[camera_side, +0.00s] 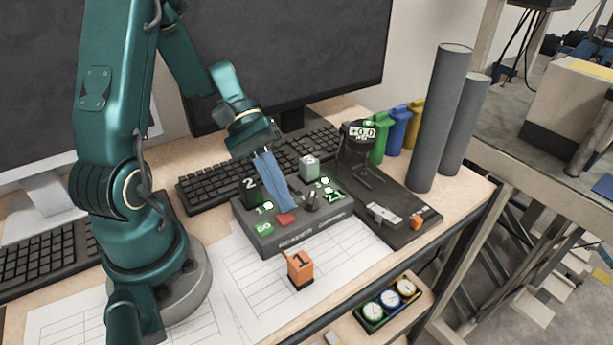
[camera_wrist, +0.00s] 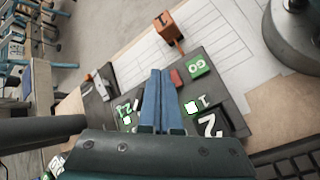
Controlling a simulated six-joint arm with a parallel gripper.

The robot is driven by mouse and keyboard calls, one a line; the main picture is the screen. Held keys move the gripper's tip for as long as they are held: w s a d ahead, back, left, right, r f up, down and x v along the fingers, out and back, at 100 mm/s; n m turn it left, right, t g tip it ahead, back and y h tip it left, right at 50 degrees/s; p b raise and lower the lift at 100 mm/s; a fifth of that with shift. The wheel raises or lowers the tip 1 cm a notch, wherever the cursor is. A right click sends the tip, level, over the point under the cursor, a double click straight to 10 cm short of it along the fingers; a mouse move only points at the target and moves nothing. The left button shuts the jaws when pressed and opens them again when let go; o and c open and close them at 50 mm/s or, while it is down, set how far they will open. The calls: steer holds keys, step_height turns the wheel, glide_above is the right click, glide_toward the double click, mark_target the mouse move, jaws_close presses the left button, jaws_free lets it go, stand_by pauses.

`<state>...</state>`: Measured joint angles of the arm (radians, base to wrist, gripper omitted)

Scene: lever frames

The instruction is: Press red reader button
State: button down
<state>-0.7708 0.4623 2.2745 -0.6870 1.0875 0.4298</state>
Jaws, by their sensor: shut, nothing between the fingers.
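The red button (camera_side: 285,219) is on the front part of the dark reader box (camera_side: 312,232), beside the green GO button (camera_side: 264,229). It also shows in the wrist view, where the red button (camera_wrist: 177,78) lies between the finger tips and the green GO button (camera_wrist: 199,65). My gripper (camera_side: 284,205) is shut and empty, its blue fingers pointing down at the reader. The tips are close to the red button on its far side in the side view. In the wrist view my gripper (camera_wrist: 160,72) is just left of the button. I cannot tell whether they touch.
An orange block marked 1 (camera_side: 299,268) stands on paper in front of the reader. A knob (camera_side: 311,201) and a grey-green cube (camera_side: 309,167) are near the fingers. A dark gauge stand (camera_side: 356,145) and tall grey cylinders (camera_side: 440,118) stand right. A keyboard (camera_side: 215,188) lies behind.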

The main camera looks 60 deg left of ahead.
steer(key=shift+f, duration=0.15)
stand_by(0.6)
steer(key=shift+f, duration=0.3)
steer(key=shift+f, duration=0.35)
stand_by(0.6)
steer(key=shift+r, duration=0.8)
steer(key=shift+r, duration=2.55)
